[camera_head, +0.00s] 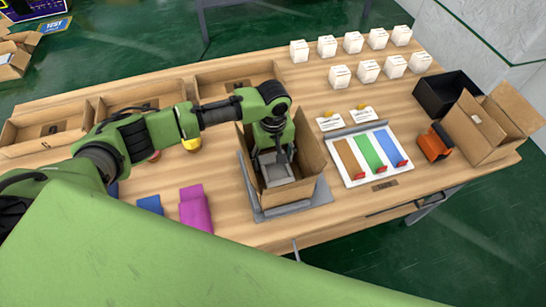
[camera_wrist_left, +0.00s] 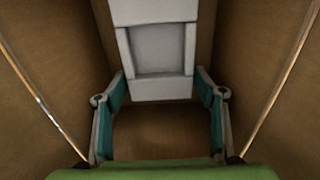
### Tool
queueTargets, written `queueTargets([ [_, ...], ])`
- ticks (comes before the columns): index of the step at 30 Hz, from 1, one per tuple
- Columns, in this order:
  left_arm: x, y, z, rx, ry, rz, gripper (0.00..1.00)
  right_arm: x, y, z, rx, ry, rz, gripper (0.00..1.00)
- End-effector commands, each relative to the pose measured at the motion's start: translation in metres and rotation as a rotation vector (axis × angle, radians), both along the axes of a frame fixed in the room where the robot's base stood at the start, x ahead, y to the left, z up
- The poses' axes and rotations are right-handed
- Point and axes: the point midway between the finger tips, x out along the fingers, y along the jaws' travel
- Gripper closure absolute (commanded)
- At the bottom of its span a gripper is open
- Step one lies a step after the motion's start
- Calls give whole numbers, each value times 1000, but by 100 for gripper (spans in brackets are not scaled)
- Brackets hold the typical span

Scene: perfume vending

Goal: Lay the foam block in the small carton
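The small carton (camera_head: 312,158) stands open on a grey tray (camera_head: 300,208) near the table's middle front. My left gripper (camera_head: 275,168) reaches down inside it. In the left wrist view the brown carton walls (camera_wrist_left: 262,50) rise on both sides. The pale grey foam block (camera_wrist_left: 160,92), with a square recess, lies inside the carton, just beyond and between the fingertips. The two fingers (camera_wrist_left: 160,74) are spread wide, with small gaps to the block's sides. The block is mostly hidden by the gripper in the head view. My right gripper is not in view.
White boxes (camera_head: 340,76) stand at the back right. A panel with coloured strips (camera_head: 372,152), an orange tool (camera_head: 434,143), a black bin (camera_head: 445,92) and an open carton (camera_head: 478,130) are to the right. Magenta (camera_head: 195,208) and blue pieces (camera_head: 150,204) lie left.

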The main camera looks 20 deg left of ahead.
Motion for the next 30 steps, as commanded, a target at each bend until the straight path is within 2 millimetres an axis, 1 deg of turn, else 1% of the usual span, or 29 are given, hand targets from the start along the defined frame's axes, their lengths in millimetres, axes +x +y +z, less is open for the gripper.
queueTargets([
  [8, 0, 0, 1, 1, -1, 0, 35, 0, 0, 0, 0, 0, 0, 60],
  [11, 1, 1, 4, 1, -2, -1, 35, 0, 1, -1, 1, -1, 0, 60],
  [13, 1, 0, 11, -1, -3, -1, 35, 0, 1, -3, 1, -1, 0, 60],
  [17, 1, -1, 34, -2, -5, -2, 35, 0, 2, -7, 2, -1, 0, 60],
  [24, 2, 0, 87, -2, -4, -1, 35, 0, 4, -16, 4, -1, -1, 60],
  [27, 1, 0, 103, 0, -4, 0, 35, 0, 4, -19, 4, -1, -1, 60],
  [30, 1, 0, 115, 0, -1, 0, 35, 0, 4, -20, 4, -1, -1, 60],
])
